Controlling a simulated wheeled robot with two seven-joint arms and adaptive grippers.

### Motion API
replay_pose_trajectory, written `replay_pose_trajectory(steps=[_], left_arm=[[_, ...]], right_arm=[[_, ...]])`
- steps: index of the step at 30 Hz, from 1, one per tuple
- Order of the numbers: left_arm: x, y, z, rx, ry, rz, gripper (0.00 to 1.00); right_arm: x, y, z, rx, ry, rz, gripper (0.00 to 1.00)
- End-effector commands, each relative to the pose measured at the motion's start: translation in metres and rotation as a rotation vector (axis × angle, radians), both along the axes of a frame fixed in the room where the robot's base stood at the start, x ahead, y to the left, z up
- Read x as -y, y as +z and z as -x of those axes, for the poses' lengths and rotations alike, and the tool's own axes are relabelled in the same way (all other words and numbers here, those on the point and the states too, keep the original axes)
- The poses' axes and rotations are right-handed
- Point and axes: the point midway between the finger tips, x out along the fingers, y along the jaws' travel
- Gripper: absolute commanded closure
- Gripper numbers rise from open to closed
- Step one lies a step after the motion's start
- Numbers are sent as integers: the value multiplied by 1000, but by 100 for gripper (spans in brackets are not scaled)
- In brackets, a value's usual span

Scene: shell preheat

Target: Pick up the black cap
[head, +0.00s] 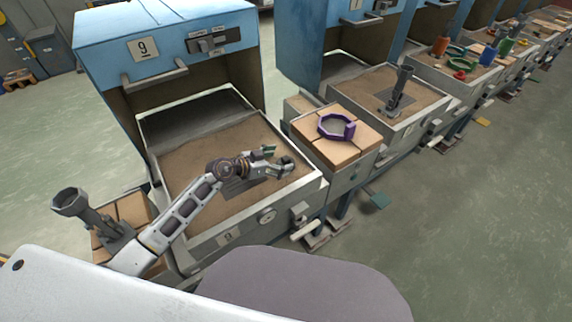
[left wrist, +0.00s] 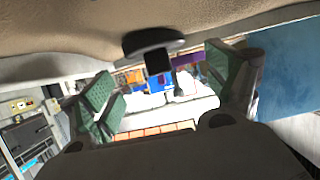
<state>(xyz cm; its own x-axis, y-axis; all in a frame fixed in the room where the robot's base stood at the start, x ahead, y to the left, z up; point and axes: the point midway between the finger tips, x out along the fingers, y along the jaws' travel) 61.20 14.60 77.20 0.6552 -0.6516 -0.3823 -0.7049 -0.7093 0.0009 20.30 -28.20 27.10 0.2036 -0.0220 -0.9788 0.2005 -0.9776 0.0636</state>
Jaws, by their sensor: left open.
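The black cap (left wrist: 152,42) shows in the left wrist view as a dark round disc with a short square stem, against the sand at the top of the upside-down picture. My left gripper (head: 275,159) is low over the sand bed of station 9, near its right rim. In the left wrist view its green-padded fingers (left wrist: 160,70) are spread apart and empty, and the cap shows between and beyond them. In the head view a dark shape at the fingers may be the cap, but I cannot tell it from the fingertips. My right gripper is out of view.
The sand bed (head: 183,168) has a raised metal rim around it. A blue hood (head: 165,45) stands behind. A purple ring (head: 336,127) lies on a brick-topped stand at right. A dark cup-shaped tool (head: 72,203) stands at left. Another dark tool (head: 400,90) stands on the neighbouring bed.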

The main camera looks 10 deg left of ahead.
Motion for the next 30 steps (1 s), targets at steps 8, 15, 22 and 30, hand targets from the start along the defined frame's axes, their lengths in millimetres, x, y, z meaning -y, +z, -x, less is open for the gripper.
replay_pose_trajectory(steps=[8,15,22,30], left_arm=[[16,-11,-17,2,1,0,12],[22,-14,-22,0,1,0,12],[22,-14,-22,0,1,0,12],[22,-14,-22,0,1,-1,23]], right_arm=[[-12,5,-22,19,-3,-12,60],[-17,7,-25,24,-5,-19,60],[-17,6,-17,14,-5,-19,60],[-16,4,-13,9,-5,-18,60]])
